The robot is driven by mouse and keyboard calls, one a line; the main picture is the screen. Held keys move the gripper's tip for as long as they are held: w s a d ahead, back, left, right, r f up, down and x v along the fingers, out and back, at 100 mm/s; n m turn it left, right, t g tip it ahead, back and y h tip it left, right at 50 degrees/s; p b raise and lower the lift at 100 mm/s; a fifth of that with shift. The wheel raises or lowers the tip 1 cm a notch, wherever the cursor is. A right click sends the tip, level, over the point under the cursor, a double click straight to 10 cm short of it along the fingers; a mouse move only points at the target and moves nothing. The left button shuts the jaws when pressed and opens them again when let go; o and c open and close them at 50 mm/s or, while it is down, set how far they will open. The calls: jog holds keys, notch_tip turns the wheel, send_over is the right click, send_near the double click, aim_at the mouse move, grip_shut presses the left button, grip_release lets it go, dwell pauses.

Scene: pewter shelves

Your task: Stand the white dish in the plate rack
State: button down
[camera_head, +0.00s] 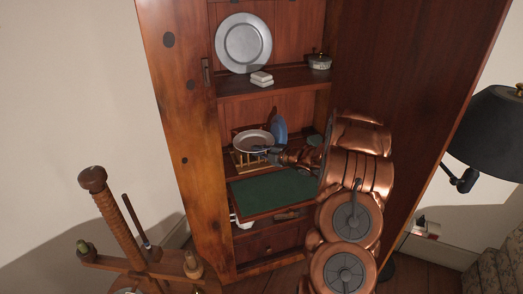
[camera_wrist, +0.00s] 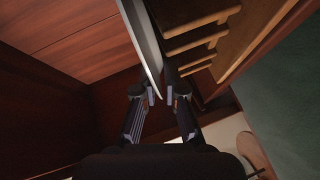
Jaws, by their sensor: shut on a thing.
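The white dish (camera_head: 252,139) is in the cabinet's middle bay, its face showing as an oval in the head view. My gripper (camera_head: 267,151) is shut on its rim from the right. In the wrist view the dish (camera_wrist: 144,42) shows edge-on between the fingers (camera_wrist: 154,93). The wooden plate rack (camera_head: 238,161) shows below the dish, partly hidden by it. In the wrist view the rack's bars (camera_wrist: 198,40) lie just right of the dish, and I cannot tell whether they touch. A blue plate (camera_head: 279,128) stands upright behind, to the right.
A green panel (camera_head: 275,190) lies in front of the rack. The shelf above holds a grey plate (camera_head: 243,43), small white blocks (camera_head: 261,79) and a lidded pot (camera_head: 320,62). The cabinet's side walls (camera_head: 185,125) bound the bay. A dark lamp (camera_head: 490,130) stands at right.

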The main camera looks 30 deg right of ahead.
jog(key=c, duration=1.3)
grip_release()
jog(key=shift+o, duration=0.2)
jog(key=shift+f, duration=0.1)
